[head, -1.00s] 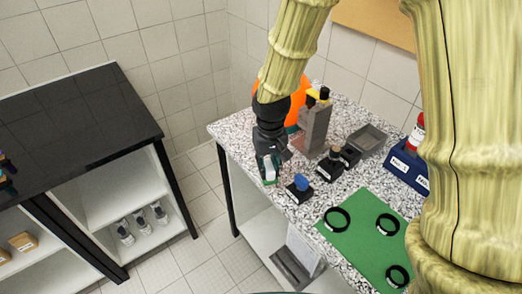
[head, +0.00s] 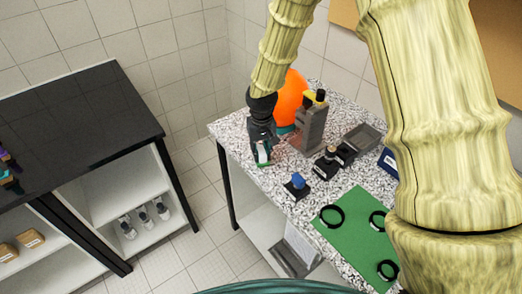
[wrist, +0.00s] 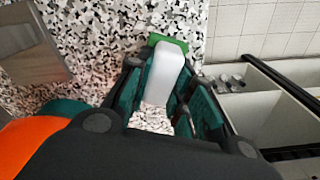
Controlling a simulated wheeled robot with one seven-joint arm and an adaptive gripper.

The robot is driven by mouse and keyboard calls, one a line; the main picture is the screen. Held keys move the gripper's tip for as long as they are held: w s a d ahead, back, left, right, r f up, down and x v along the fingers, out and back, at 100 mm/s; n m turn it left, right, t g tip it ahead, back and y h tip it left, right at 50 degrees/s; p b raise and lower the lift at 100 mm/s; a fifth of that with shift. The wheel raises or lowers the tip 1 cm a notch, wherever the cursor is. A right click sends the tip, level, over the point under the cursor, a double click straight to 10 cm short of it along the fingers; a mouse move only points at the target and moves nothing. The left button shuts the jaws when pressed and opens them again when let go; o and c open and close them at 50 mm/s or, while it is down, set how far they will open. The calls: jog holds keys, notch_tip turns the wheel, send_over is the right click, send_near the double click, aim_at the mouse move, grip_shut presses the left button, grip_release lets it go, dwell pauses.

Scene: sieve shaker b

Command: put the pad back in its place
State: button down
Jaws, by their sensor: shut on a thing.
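My gripper (head: 262,158) is shut on the pad (wrist: 164,75), a white block with a green face at its far end. In the head view the pad (head: 263,157) shows only as a small pale and green patch between the fingers. My gripper points down over the left end of the speckled counter (head: 236,130), close to its front left edge. In the wrist view the counter lies beneath the pad; I cannot tell whether the pad touches it. I cannot make out which spot is the pad's place.
An orange rounded thing (head: 291,98) and a grey stand (head: 312,130) are close to my gripper. A blue-knobbed black block (head: 297,186), another black block (head: 325,168), a grey tray (head: 364,136) and a green mat (head: 348,247) with black rings share the counter. A black-topped shelf unit (head: 80,120) stands left.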

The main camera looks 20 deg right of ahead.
aim_at(261, 150)
jog(key=shift+f, duration=0.5)
jog(key=shift+f, duration=0.15)
jog(key=c, duration=1.3)
grip_release()
jog(key=shift+o, duration=0.2)
jog(key=shift+r, duration=0.25)
notch_tip(261, 150, up, 12)
jog(key=b, duration=0.3)
jog(key=shift+s+b, duration=0.3)
jog(key=shift+b, duration=0.05)
jog(key=shift+f, duration=0.1)
